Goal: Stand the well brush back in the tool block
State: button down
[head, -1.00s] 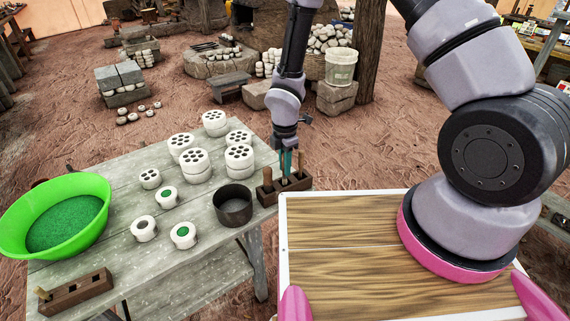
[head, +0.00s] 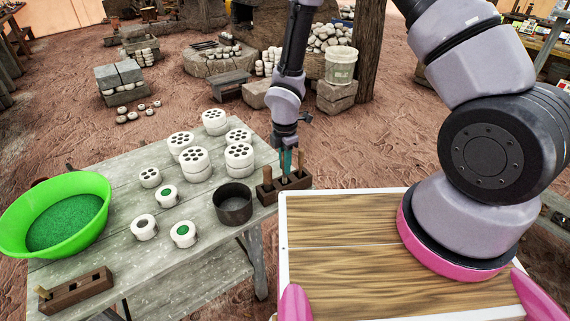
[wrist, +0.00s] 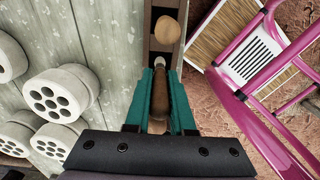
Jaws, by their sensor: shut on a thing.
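My gripper (head: 287,160) has teal fingers and points down over the dark wooden tool block (head: 290,190) at the table's right edge. The fingers are shut on the well brush, a slim brown handle with a pale tip (wrist: 159,85) between them in the wrist view. The brush is over or in the block's row of holes; its lower end is hidden, so I cannot tell how deep it sits. A second tool with a rounded wooden top (wrist: 168,32) stands in the block, just ahead of the fingers in the wrist view. A handle (head: 267,176) also shows at the block's left end.
A dark round pot (head: 233,205) stands just left of the block. White pierced pieces (head: 195,160) are stacked further left. A green basin (head: 55,215) and another wooden block (head: 75,291) are at the table's left.

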aim_at(285, 176)
jog(key=shift+f, duration=0.3)
jog(key=shift+f, duration=1.25)
jog(key=shift+c, duration=0.6)
grip_release()
jog(key=shift+r, duration=0.15)
jog(key=shift+r, duration=2.9)
